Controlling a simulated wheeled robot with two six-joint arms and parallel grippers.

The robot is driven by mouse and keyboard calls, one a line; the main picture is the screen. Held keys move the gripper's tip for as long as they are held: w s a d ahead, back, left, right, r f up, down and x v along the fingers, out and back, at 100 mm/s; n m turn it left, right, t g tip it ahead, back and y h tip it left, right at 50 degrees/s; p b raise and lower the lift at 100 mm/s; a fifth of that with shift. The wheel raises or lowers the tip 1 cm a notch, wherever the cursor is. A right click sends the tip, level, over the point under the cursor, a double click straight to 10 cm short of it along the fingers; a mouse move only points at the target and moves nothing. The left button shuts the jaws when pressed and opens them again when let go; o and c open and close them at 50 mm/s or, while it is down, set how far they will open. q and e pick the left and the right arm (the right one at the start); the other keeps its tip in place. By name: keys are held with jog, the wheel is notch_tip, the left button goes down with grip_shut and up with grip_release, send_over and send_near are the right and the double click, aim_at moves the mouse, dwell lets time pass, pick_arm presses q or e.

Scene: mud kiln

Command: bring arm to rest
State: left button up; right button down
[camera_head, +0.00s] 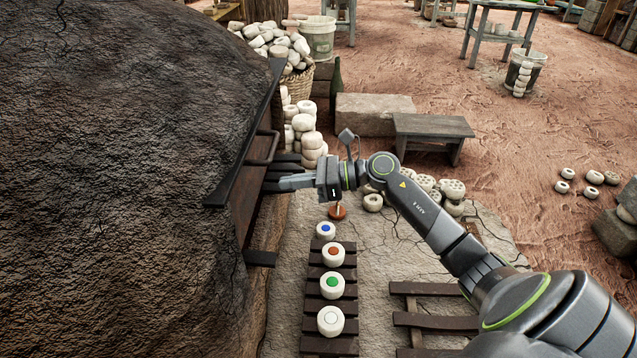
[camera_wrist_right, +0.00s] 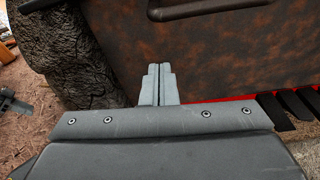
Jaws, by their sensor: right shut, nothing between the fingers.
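My right arm reaches in from the lower right of the head view, stretched toward the kiln. My right gripper (camera_head: 284,184) is shut and empty, its fingers pointing left at the kiln door (camera_head: 240,191). In the right wrist view the closed fingers (camera_wrist_right: 157,84) stand in front of the rusty door plate (camera_wrist_right: 225,60). I cannot tell whether they touch it. A dark door handle (camera_head: 263,149) lies just behind the gripper in the head view. My left gripper is not in view.
The dark mud kiln (camera_head: 110,180) fills the left. Below the gripper, white pieces with coloured tops, such as a green-topped one (camera_head: 333,284), stand on a slatted rack (camera_head: 318,315). White rings (camera_head: 304,123) are stacked behind the gripper. Open ground lies right, beyond a low bench (camera_head: 433,125).

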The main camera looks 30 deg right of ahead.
jog(key=v, duration=0.6)
